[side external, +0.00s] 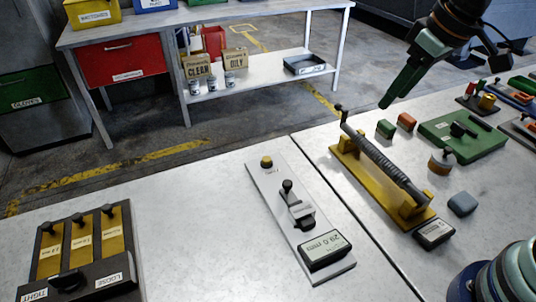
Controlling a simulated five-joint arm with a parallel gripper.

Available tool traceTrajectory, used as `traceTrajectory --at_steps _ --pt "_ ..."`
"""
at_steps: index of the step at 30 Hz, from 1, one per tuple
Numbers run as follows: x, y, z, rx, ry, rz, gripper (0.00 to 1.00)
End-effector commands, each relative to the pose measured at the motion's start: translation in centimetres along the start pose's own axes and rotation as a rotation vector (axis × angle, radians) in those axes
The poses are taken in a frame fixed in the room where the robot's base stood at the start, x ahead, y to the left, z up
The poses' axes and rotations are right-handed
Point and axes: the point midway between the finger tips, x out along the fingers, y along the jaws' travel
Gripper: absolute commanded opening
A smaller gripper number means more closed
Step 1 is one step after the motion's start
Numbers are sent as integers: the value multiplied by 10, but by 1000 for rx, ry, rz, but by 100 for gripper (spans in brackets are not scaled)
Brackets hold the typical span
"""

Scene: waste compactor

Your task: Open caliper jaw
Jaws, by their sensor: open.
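The caliper (276,190) appears to be the long light-grey plate lying on the near bench. It has a yellow button at its far end, a sliding block with an upright black knob (287,186) near its middle, and a display (324,249) reading about 29.0 mm at its near end. The jaw gap is too small to make out. My gripper (397,92), with green fingers, is open and empty. It hangs at the upper right, beyond and to the right of the caliper, apart from it.
A yellow stand with a ribbed dark rod (383,160) stands right of the caliper, across a bench seam. A green plate (462,134) and small blocks lie further right. A dark gauge box (82,252) with yellow slides is at lower left.

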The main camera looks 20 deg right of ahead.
Motion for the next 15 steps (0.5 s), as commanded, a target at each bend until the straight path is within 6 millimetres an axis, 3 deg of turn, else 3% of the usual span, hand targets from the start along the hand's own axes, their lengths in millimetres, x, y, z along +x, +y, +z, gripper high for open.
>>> traceTrajectory --at_steps 6,15 --pt "30 -44 -40 -186 -118 -49 59" --pt "86 -115 -70 -429 -261 -101 59"
